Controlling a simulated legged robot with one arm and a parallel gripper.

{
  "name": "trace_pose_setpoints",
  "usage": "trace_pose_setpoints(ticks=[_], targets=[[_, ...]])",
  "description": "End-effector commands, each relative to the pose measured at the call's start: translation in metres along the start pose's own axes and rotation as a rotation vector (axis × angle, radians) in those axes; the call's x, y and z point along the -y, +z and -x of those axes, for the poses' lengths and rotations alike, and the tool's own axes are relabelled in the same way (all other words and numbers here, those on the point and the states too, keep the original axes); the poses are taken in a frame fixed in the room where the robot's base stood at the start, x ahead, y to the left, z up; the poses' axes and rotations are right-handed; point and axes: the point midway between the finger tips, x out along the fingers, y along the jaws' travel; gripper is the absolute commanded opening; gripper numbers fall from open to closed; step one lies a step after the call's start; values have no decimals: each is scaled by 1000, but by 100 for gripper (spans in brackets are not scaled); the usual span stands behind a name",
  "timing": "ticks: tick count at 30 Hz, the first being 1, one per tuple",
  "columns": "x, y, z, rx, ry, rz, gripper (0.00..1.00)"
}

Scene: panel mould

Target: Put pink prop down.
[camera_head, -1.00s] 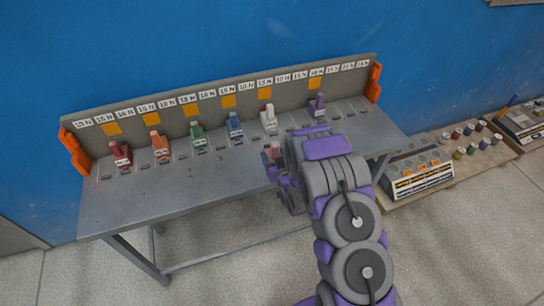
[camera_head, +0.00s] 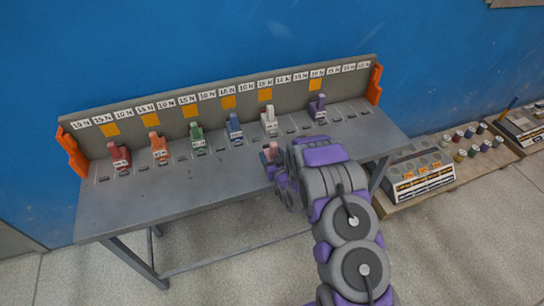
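The pink prop (camera_head: 271,152) shows at the left end of my gripper (camera_head: 275,163), over the front part of the grey table (camera_head: 170,194). Its lower part is hidden by the gripper. The gripper appears closed around it, though the fingers are small and partly covered by my arm. I cannot tell whether the prop touches the tabletop. Behind it, a row of props stands on the table: red (camera_head: 119,157), orange (camera_head: 159,149), green (camera_head: 197,139), blue (camera_head: 235,127), white (camera_head: 269,121) and purple (camera_head: 317,108).
A grey back panel (camera_head: 222,89) with labels and orange squares runs behind the props, with orange end brackets (camera_head: 73,152). The front left tabletop is bare. At right, a low bench (camera_head: 467,176) holds a slotted box (camera_head: 420,175) and several small jars.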

Motion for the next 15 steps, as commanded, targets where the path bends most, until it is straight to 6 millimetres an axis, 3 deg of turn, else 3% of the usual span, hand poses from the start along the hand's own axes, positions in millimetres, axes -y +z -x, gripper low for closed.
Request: trace_pose_setpoints(ticks=[6, 15], targets=[[0, 0, 0, 0, 0, 0, 89], [0, 0, 2, 0, 0, 0, 89]])
